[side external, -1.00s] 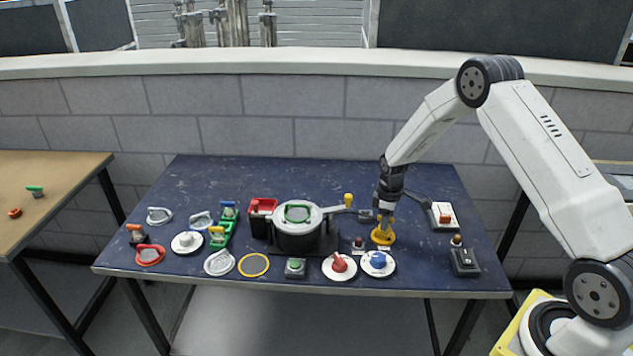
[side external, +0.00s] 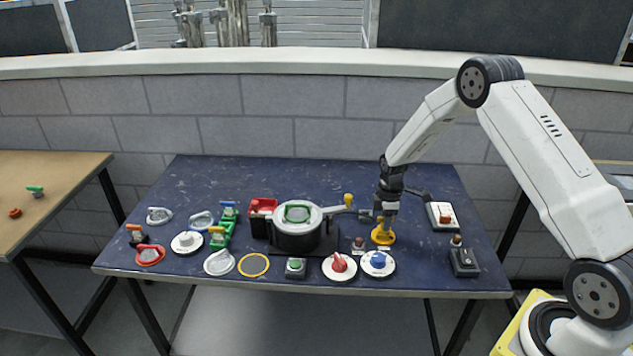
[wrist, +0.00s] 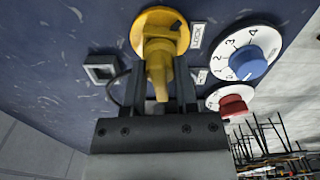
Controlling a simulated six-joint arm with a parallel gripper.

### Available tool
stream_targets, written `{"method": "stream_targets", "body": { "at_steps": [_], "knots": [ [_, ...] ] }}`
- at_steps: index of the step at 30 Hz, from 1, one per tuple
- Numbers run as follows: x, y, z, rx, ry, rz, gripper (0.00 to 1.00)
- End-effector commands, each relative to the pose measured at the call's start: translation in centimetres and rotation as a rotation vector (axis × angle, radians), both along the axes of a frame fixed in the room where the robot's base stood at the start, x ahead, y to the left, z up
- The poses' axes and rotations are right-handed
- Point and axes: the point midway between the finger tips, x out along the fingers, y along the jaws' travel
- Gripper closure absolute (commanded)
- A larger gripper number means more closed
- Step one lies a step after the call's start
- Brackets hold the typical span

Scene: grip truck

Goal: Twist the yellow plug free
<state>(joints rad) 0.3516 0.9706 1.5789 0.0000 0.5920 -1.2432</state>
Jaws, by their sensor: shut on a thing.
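The yellow plug (side external: 383,237) sits on the blue table, towards its right front, directly below my gripper (side external: 386,221). In the wrist view the yellow plug (wrist: 158,38) shows a round base and a raised handle. My gripper (wrist: 158,92) points down at it, its two dark fingers shut on the handle, one on each side. The plug's base is still against the table surface. The lower part of the handle is partly hidden between the fingers.
A blue-knob dial (side external: 378,262) and a red-knob dial (side external: 339,266) stand in front and to the left. A black pot (side external: 297,232) with a yellow-tipped lever is left of my gripper. A red-button box (side external: 442,215) and a dark switch box (side external: 464,262) stand to the right.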

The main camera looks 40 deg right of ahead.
Motion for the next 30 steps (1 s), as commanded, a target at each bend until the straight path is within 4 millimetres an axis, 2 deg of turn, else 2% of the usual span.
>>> {"method": "stream_targets", "body": {
  "at_steps": [11,21,28,29,30],
  "knots": [
    [-0.02,-0.05,0.00,0.000,0.000,0.073,1.00],
    [-0.01,-0.03,0.00,0.000,0.000,0.240,1.00],
    [-0.01,-0.01,0.00,0.000,0.000,0.249,1.00],
    [-0.01,-0.01,0.00,0.000,0.000,0.249,0.54],
    [0.00,0.00,0.00,0.000,0.000,0.249,0.41]
  ]
}}
